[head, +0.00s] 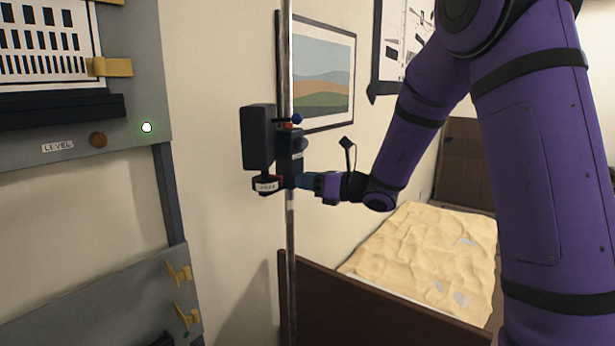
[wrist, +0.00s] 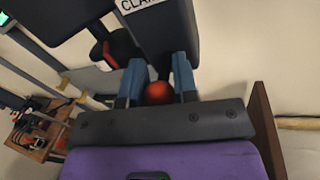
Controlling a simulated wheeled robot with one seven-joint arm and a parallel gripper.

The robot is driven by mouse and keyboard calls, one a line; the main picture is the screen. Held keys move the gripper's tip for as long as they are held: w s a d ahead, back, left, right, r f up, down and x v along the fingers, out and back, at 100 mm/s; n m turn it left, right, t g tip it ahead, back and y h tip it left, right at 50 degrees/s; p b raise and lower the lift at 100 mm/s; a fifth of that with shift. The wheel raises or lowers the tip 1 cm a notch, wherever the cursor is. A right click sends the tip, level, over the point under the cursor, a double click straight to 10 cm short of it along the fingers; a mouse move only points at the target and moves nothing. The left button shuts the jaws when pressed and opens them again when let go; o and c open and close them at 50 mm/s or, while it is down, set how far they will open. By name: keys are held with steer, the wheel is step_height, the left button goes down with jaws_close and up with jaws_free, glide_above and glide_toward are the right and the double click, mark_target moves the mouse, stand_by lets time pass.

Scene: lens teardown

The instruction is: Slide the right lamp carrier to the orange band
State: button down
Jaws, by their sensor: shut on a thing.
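The right lamp carrier (head: 290,150) is a dark block around a vertical metal pole (head: 290,235), with a black lamp box (head: 258,138) on its left side. A small blue knob (head: 297,118) and a reddish part show near its top. My gripper (head: 302,181) is at the carrier's lower right side. In the wrist view its blue fingers (wrist: 159,75) are shut on a dark part of the carrier (wrist: 160,40), with an orange-red round knob (wrist: 158,93) between them. A partly cut-off "CLAM" label shows above. I cannot make out an orange band on the pole.
A grey panel (head: 160,210) with brass brackets stands at the left. A framed picture (head: 325,75) hangs behind the pole. A dark brown board (head: 380,310) and a bed with a cream cover (head: 430,245) are below right. The wall between panel and pole is bare.

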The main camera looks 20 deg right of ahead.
steer(key=c, duration=1.2)
jaws_free()
steer(key=v, duration=1)
steer(key=shift+s+d, duration=0.25)
steer(key=shift+d, duration=0.1)
